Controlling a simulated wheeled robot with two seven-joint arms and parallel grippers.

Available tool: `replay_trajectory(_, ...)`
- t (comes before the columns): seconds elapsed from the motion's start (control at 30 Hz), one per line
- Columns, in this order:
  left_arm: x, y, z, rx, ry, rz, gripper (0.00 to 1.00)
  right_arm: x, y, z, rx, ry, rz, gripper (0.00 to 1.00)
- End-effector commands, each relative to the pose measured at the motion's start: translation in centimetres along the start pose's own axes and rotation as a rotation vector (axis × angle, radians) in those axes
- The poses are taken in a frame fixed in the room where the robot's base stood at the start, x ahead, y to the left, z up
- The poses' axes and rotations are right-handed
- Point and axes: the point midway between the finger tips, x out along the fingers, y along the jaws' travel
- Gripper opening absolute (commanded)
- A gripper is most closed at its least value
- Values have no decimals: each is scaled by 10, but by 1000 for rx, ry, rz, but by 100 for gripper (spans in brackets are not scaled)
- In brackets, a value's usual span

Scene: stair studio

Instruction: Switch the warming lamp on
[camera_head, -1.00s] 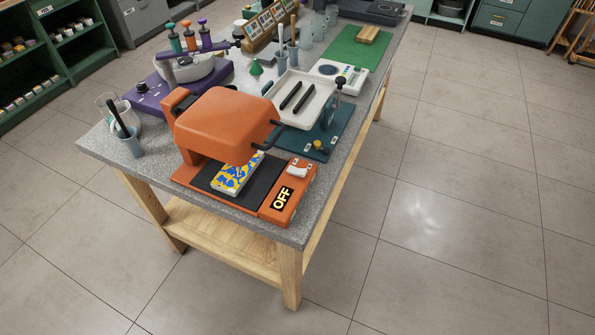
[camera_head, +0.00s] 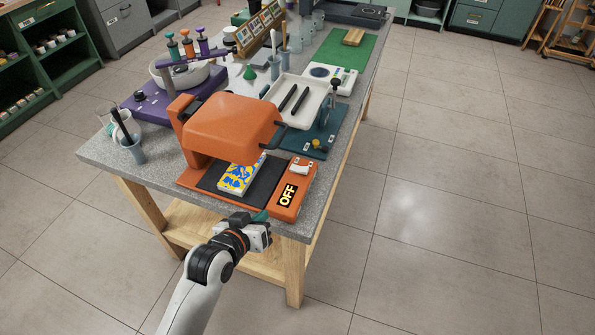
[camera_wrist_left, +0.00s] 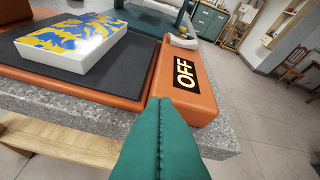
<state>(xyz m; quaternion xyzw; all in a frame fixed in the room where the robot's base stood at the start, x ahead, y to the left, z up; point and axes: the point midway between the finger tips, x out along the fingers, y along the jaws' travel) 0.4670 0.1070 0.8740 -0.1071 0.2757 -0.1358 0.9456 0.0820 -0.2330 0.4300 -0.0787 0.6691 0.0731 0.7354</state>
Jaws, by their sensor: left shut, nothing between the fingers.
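The warming lamp (camera_head: 227,122) has an orange hood over a dark plate on an orange base, at the near end of the grey table. A black label reading OFF (camera_head: 288,195) is on its control panel, with a white rocker switch (camera_head: 300,168) behind it. The switch also shows in the left wrist view (camera_wrist_left: 183,41). A blue, yellow and white block (camera_head: 241,177) lies on the plate. My left gripper (camera_head: 262,215) is shut and empty, just in front of the panel's near edge. In the left wrist view its green fingers (camera_wrist_left: 172,101) point at the OFF label. My right gripper is out of view.
A teal press base (camera_head: 325,140) with a white tray (camera_head: 306,99) stands behind the lamp. A cup with tools (camera_head: 131,149) is at the left table edge. The floor to the right is clear.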

Motion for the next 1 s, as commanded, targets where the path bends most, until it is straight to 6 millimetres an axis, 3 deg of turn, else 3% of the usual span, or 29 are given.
replay_trajectory(0.03,2,-12,24,-14,-67,-34,0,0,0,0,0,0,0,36)
replay_trajectory(0.1,6,-23,48,-38,-145,-75,0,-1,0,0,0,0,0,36)
replay_trajectory(0.27,7,-39,80,-69,-246,-133,0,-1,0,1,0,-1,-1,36)
replay_trajectory(0.73,11,-42,86,-75,-261,-142,0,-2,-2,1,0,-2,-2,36)
replay_trajectory(0.87,26,-44,91,-75,-261,-142,0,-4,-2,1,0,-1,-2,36)
replay_trajectory(1.0,53,-48,99,-75,-261,-142,0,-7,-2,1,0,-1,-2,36)
